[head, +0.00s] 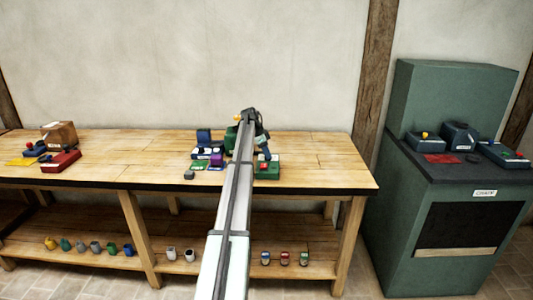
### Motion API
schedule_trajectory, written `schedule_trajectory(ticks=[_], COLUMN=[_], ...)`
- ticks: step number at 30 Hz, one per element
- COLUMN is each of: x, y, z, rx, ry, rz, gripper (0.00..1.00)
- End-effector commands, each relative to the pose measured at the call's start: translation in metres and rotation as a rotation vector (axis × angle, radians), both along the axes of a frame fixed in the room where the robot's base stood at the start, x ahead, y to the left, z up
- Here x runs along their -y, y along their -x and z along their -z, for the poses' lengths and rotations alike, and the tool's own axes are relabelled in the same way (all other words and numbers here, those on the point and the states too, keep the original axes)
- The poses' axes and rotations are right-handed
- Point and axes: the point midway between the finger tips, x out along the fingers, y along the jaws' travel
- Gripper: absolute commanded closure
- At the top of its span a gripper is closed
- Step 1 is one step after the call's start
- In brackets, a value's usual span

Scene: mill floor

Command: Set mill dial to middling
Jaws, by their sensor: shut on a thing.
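My arm reaches from the bottom middle to the back of the wooden workbench (320,146). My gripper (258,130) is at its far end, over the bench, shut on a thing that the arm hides. A green object (230,139) with an orange top (237,117) stands just left of the gripper, partly behind the arm. A green box (267,171) with small red and blue parts sits to the right of the arm. I cannot make out a mill dial or its setting at this size.
Left of the arm stand a blue device (204,136), a purple-topped piece (216,163) and a small grey block (189,175). A brown box (59,134) and a red device (61,161) are at far left. A green cabinet (400,200) stands right. Bench space between is clear.

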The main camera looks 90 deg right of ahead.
Motion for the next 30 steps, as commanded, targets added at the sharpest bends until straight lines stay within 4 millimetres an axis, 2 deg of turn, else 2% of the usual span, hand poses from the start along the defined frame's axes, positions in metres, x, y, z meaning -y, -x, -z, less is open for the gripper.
schedule_trajectory(ticks=[3, 14, 30], x=[0.0000, -0.0018, -0.0051], y=[-0.0001, 0.0002, 0.0017], z=[-0.0002, -0.0001, -0.0005], rx=[0.000, 0.000, 0.000], ry=[0.000, 0.000, 0.002], rz=[0.000, -0.073, -0.516], gripper=[0.99, 0.99, 0.99])
